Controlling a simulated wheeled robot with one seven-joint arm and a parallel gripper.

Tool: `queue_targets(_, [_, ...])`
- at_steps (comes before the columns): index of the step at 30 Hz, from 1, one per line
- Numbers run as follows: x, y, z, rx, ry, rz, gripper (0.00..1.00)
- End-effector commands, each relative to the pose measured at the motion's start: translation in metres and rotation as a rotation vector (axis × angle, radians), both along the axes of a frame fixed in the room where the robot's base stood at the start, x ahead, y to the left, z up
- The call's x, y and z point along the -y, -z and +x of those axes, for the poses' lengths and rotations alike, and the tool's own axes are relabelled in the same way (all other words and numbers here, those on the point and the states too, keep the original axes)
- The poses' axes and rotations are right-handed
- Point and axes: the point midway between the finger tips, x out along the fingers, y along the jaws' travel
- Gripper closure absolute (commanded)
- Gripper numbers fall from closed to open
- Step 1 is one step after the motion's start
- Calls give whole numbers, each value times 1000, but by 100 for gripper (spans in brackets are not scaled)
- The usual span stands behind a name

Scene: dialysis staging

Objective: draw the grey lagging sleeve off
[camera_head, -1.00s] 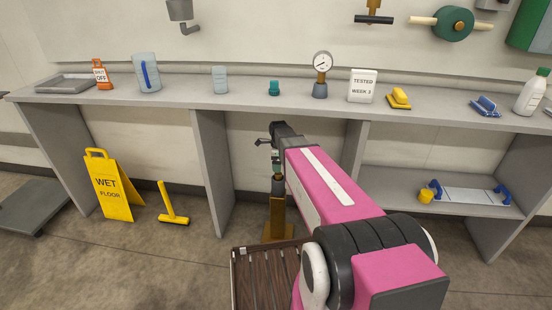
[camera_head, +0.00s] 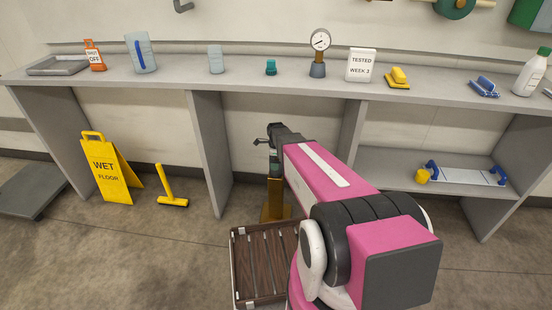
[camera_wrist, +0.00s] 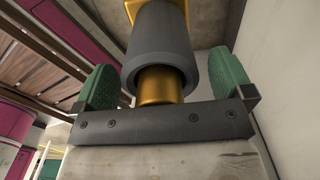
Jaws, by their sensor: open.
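The grey lagging sleeve (camera_wrist: 162,45) is a thick dark-grey tube around a brass-coloured pipe (camera_wrist: 160,85), whose rounded end shows out of the sleeve in the wrist view. My gripper (camera_wrist: 163,66) is open, with one green pad on each side of the sleeve. A gap shows on the right; on the left the pad's edge lies close to the sleeve, and contact cannot be told. In the head view my gripper (camera_head: 274,156) is over the upright brass post (camera_head: 273,196), and the sleeve is mostly hidden there.
A slatted brown crate (camera_head: 235,268) sits on the floor before the post. The grey bench (camera_head: 240,92) runs behind, carrying a gauge (camera_head: 319,42) and a "TESTED WEEK 3" sign (camera_head: 361,66). A yellow wet-floor sign (camera_head: 106,170) stands left.

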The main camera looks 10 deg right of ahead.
Motion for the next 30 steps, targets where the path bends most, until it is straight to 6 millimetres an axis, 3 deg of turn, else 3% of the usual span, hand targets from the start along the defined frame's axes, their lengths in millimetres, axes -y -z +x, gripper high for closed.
queue_targets(5, [0, 0, 0, 0, 0, 0, 2])
queue_targets(10, [0, 0, 0, 0, 0, 0, 55])
queue_targets(30, [0, -26, 0, 1, 0, 0, 55])
